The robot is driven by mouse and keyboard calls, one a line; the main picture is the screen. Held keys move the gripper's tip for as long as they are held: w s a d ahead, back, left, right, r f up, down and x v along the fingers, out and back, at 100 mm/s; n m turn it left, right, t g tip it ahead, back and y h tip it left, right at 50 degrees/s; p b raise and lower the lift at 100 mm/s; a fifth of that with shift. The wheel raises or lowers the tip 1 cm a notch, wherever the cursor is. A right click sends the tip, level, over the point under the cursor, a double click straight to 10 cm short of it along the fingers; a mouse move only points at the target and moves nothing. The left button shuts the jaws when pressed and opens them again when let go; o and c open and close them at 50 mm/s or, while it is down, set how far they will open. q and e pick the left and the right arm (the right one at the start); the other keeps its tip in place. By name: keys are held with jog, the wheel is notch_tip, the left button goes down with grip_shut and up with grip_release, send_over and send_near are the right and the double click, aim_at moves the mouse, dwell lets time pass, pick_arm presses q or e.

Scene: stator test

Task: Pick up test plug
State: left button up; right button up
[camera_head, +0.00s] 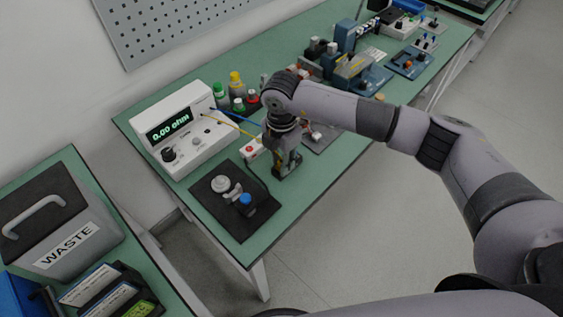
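My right gripper (286,168) points down over the green bench, just right of a black plate. Its fingers look close together, but the wrist and the view angle hide what is between them. A yellow and a blue lead run from the ohmmeter (180,130) toward the gripper, and their ends are hidden behind it. No test plug can be made out clearly. A small white block with a red spot (252,149) sits just left of the gripper. My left gripper is not in view.
The black plate (222,212) holds a silver round part (221,184) and a blue-topped knob (245,199). Small green, yellow and red bottles (237,84) stand behind the gripper. Fixtures (352,68) crowd the bench's far end. A waste bin (62,222) stands at left.

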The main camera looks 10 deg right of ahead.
aim_at(281, 159)
grip_shut()
notch_tip(281, 159, up, 20)
jog(key=b, duration=0.3)
dwell(0.4)
dwell(0.5)
